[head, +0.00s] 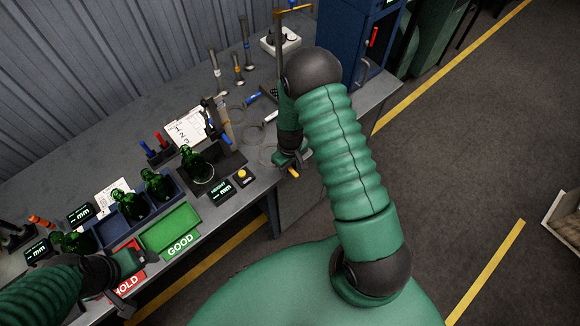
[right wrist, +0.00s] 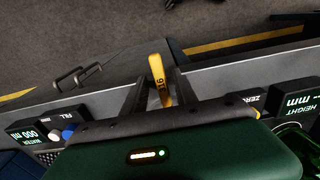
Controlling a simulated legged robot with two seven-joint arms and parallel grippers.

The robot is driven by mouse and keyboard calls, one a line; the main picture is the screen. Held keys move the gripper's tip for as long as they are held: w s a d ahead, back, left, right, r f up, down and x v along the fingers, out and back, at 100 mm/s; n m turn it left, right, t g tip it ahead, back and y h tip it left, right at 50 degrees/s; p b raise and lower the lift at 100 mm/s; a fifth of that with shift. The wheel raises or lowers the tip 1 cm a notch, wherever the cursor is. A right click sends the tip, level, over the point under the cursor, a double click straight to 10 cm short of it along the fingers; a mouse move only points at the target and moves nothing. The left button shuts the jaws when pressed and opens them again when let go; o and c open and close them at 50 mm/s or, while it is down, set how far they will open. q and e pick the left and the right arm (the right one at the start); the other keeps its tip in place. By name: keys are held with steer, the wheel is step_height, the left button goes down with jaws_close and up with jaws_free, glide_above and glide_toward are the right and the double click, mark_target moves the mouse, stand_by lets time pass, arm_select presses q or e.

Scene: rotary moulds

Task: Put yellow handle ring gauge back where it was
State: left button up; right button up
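The yellow handle (right wrist: 158,80) of the ring gauge, with dark figures on it, stands between the two fingers of my right gripper (right wrist: 158,92) in the right wrist view. The fingers lie close on both sides of it. In the head view a yellow end (head: 293,172) shows just below my right gripper (head: 291,160), by the table's front edge. A thin grey ring (head: 266,155) is just left of it; I cannot tell whether it joins this handle. My left gripper (head: 128,270) is over the red HOLD tray; its fingers are unclear.
A blue-handled gauge (head: 253,98) and a white-handled one (head: 271,116) lie behind on the table. Green bottles (head: 157,185), a green GOOD tray (head: 172,232) and small displays (head: 221,191) crowd the left. A blue cabinet (head: 372,45) stands at the back right.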

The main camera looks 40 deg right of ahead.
steer(key=shift+a+r, duration=0.1)
steer(key=shift+r, duration=0.25)
step_height(320, 180, up, 12)
steer(key=b, duration=0.3)
steer(key=s+a+r+t, duration=0.2)
steer(key=s+a+r, duration=0.5)
steer(key=s+a, duration=0.2)
steer(key=shift+s+a+m, duration=0.3)
steer(key=shift+a+m, duration=0.1)
steer(key=shift+a, duration=0.3)
steer(key=shift+w, duration=0.15)
steer(key=shift+d, duration=0.1)
